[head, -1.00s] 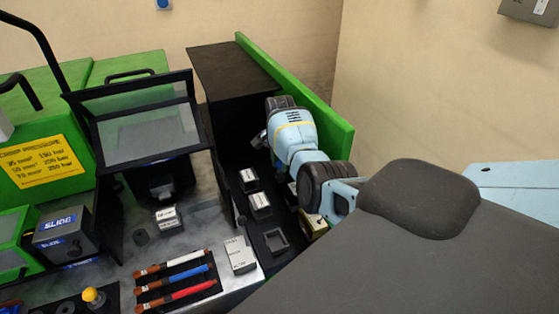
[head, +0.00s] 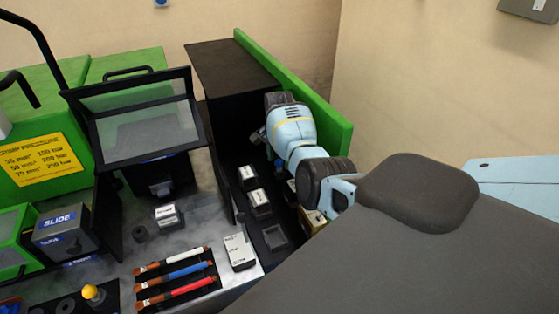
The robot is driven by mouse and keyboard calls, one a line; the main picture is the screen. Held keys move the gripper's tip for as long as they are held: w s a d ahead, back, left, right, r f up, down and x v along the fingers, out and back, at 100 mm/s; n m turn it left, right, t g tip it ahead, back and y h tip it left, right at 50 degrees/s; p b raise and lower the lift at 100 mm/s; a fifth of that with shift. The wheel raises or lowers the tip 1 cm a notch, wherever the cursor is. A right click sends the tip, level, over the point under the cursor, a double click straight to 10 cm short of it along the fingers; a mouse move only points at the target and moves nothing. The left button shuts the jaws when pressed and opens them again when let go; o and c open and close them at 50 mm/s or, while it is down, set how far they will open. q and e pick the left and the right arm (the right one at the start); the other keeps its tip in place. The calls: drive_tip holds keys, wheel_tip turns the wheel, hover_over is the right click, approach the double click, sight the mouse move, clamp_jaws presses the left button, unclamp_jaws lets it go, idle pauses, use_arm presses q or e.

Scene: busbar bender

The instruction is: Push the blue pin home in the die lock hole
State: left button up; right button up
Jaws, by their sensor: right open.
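My right arm reaches in from the right over the black die tray (head: 232,165). My right gripper (head: 259,136) is small and mostly hidden behind its own wrist, near the tray's back; its jaws are open. I cannot make out the blue pin or the die lock hole. A labelled die block (head: 167,214) sits on the grey machine bed in front of the tilted clear guard (head: 147,130). I see no left gripper.
Two labelled blocks (head: 258,198) stand in the tray beside an empty square pocket (head: 275,238). Bars with white, blue and red sleeves (head: 180,272) lie on a dark mat. A green panel (head: 310,110) walls the tray's right side. A yellow knob (head: 92,293) stands front left.

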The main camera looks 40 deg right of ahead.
sight(279, 160)
wheel_tip(279, 160, up, 7)
drive_tip(key=shift+f+p, duration=0.15)
drive_tip(key=shift+p, duration=0.25)
drive_tip(key=shift+f, duration=0.1)
idle(0.6)
